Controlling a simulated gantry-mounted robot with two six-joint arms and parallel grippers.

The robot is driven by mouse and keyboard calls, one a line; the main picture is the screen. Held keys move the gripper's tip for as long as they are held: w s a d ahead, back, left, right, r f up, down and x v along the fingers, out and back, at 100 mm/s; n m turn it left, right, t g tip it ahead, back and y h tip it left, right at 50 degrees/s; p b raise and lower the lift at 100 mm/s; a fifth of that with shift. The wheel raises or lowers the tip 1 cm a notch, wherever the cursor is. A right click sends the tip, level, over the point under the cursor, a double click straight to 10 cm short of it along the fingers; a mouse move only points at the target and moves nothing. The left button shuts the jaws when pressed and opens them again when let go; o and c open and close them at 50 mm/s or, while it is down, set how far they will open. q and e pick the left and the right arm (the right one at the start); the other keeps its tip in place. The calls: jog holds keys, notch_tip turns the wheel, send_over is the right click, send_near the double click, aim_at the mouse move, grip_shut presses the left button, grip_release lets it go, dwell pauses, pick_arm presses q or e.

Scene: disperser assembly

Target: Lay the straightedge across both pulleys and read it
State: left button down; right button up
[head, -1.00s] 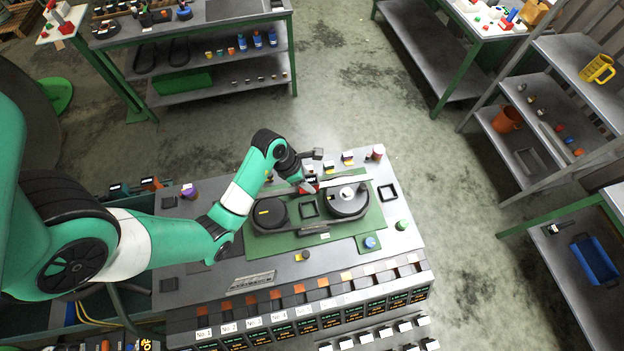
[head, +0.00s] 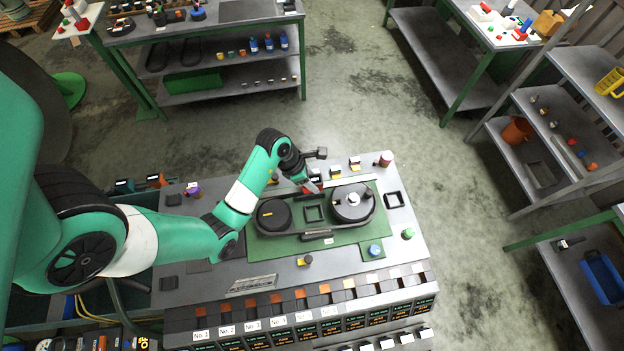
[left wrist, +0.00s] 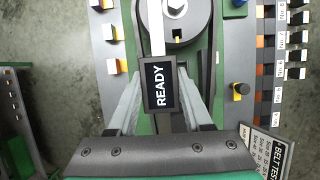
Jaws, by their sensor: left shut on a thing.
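The straightedge (head: 350,181) is a pale bar with a dark display block (left wrist: 159,86) reading "READY". My left gripper (head: 311,187) is shut on it; in the left wrist view the fingers (left wrist: 161,75) flank the display block. In the head view the bar lies along the far side of the large pulley (head: 353,203), a dark disc with a pale hub. In the left wrist view it overlaps the edge of that pulley (left wrist: 187,25); contact cannot be told. The small dark pulley (head: 272,215) is at left. My right gripper is out of view.
Both pulleys stand on a green plate (head: 350,248) with a square dark frame (head: 314,214) between them. A blue knob (head: 375,249) and a green knob (head: 408,234) stand at right.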

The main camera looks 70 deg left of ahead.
aim_at(301, 188)
pick_arm(q)
jog(key=shift+f+b, duration=2.75)
jog(key=shift+f, duration=0.3)
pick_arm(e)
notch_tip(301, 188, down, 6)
pick_arm(q)
jog(key=shift+c, duration=1.2)
grip_release()
jog(key=p+v, duration=0.2)
jog(key=v, duration=0.7)
jog(key=shift+w+r, duration=0.1)
jog(key=shift+r, duration=0.1)
jog(key=shift+p+v, duration=0.85)
jog(key=shift+p, duration=0.35)
jog(key=shift+r+p, duration=0.35)
jog(key=shift+p, duration=0.05)
jog(key=shift+s+a, duration=0.1)
jog(key=shift+s, duration=0.1)
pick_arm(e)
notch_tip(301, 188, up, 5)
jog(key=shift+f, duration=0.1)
pick_arm(q)
jog(key=shift+f, duration=0.1)
